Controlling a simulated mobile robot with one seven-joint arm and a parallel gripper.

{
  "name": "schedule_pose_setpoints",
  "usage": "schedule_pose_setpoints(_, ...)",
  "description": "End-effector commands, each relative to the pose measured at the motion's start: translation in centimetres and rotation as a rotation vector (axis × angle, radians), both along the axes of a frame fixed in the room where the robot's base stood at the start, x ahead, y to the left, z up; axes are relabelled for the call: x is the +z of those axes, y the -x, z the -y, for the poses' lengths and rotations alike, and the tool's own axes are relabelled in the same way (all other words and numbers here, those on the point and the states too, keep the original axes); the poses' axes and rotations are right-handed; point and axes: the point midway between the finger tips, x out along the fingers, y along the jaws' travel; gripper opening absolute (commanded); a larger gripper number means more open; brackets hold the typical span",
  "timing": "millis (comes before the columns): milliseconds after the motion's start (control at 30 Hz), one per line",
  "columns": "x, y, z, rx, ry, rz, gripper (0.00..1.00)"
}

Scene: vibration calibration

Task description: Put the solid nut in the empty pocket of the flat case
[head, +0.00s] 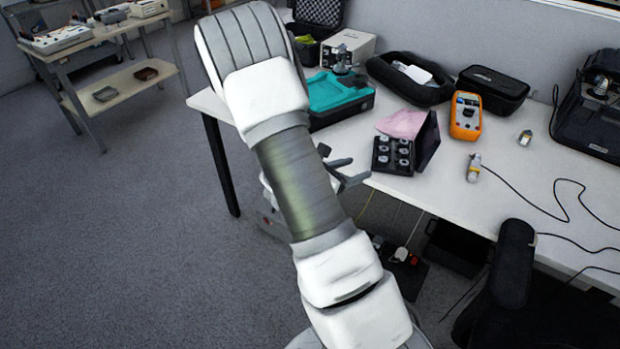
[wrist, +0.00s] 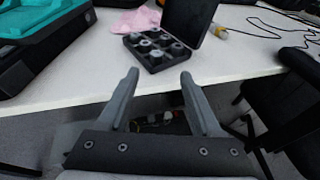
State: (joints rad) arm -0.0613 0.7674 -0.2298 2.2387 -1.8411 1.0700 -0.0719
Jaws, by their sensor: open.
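The flat case (head: 429,143) is black and stands open near the table's front edge, lid raised on its right side. It also shows at the top middle of the wrist view (wrist: 194,16). Its tray holds several round metal pieces in rows; I cannot tell which is the solid nut or which pocket is empty. My gripper (head: 352,170) is open, just off the table's front edge, left of the case. In the wrist view its two fingers (wrist: 160,73) are spread with nothing between them, pointing towards the case but apart from it.
A teal-lidded box (head: 338,91) stands left of the case and a pink cloth (head: 402,123) lies behind it. An orange multimeter (head: 466,115), a cabled sensor (head: 474,168) and a small metal cylinder (head: 525,138) are to the right. A black chair (head: 512,265) stands in front.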

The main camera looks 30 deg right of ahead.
Motion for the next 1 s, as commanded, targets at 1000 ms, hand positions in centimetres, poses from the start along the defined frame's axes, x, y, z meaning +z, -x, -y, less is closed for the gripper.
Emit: schedule_pose_setpoints(1000,15.3,13.2,-13.2,-0.914,-0.805,0.920,0.66)
